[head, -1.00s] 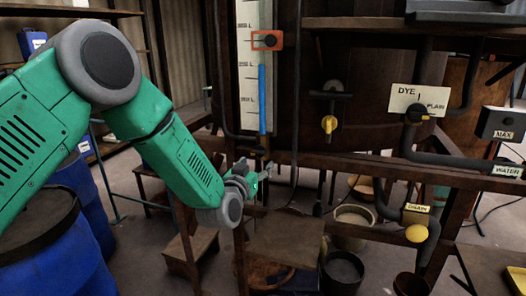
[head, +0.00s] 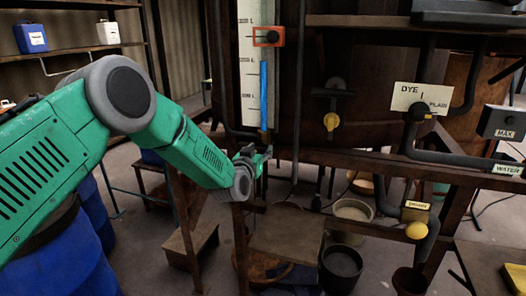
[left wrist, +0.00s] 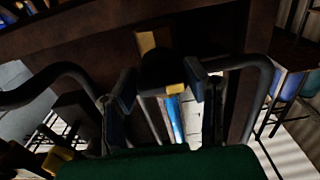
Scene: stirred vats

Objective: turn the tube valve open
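The sight tube (head: 264,95) holds a blue column in front of a white scale board. At its foot a small tube valve (head: 263,136) shows a bit of yellow; my gripper partly hides it. In the left wrist view the valve is a dark knob (left wrist: 160,72) with yellow pieces above and below. My left gripper (head: 258,158) is just below the valve in the head view. In the left wrist view its two fingers stand apart, one on either side of the knob. Whether they touch it I cannot tell. My right gripper is not in view.
A wooden beam (head: 350,158) and upright posts frame the vat. Right of the tube are a black tap with a yellow knob (head: 332,121), the dye/plain valve (head: 417,110) and the drain valve (head: 416,230). Buckets (head: 341,268) and a stool stand below; blue barrels stand at left.

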